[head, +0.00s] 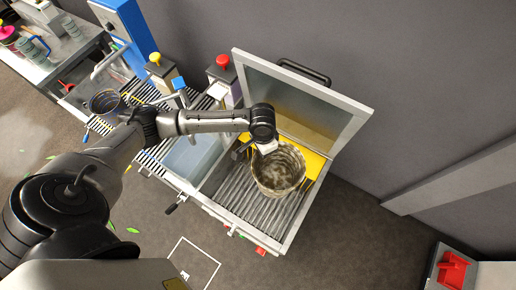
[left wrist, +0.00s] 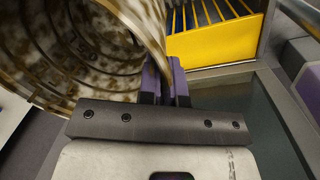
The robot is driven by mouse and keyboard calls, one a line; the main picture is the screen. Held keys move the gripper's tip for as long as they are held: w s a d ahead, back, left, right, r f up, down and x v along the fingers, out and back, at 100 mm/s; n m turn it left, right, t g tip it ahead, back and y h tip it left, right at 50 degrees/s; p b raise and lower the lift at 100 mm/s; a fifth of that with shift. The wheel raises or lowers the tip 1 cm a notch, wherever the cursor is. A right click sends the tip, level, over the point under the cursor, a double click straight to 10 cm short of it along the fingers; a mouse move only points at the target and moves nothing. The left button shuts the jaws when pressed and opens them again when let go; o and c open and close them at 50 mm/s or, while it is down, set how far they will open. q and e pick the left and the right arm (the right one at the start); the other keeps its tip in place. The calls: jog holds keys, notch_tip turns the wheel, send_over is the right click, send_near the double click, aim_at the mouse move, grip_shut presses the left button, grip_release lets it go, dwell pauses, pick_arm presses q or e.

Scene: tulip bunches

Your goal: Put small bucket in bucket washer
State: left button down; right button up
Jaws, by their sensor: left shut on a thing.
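The small bucket (head: 277,173) is dirty, with brown stains. In the head view it is upright, mouth up, over the ribbed rack of the open bucket washer (head: 236,203); whether it touches the rack I cannot tell. The washer's lid (head: 345,107) stands raised at the back. My left gripper (head: 262,148) is shut on the bucket's rim at its back left side. In the left wrist view the gripper's purple fingers (left wrist: 165,82) pinch the bucket's wall (left wrist: 70,55). My right gripper is in neither view.
A blue-tinted basin (head: 192,157) and a ribbed drain rack lie left of the washer. Dispensers with a yellow knob (head: 155,58) and a red knob (head: 222,61) stand behind. Another bucket (head: 105,102) sits further left. A red item (head: 452,271) is at the lower right.

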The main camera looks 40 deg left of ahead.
pick_arm(q)
jog(key=s+a+f+b, duration=0.1)
jog(key=f+b, duration=0.1)
jog(key=f, duration=0.6)
jog(key=s+a+f+m+b, duration=0.1)
jog(key=f+b, duration=0.1)
jog(key=f, duration=0.7)
jog(key=s+a+f+b, duration=0.1)
jog(key=a+f+b, duration=0.1)
jog(key=f, duration=0.6)
jog(key=shift+s+f+b, duration=0.35)
jog(key=shift+b, duration=0.2)
jog(key=shift+f, duration=0.1)
jog(key=c, duration=1.8)
grip_release()
jog(key=shift+f, duration=0.1)
jog(key=o, duration=0.5)
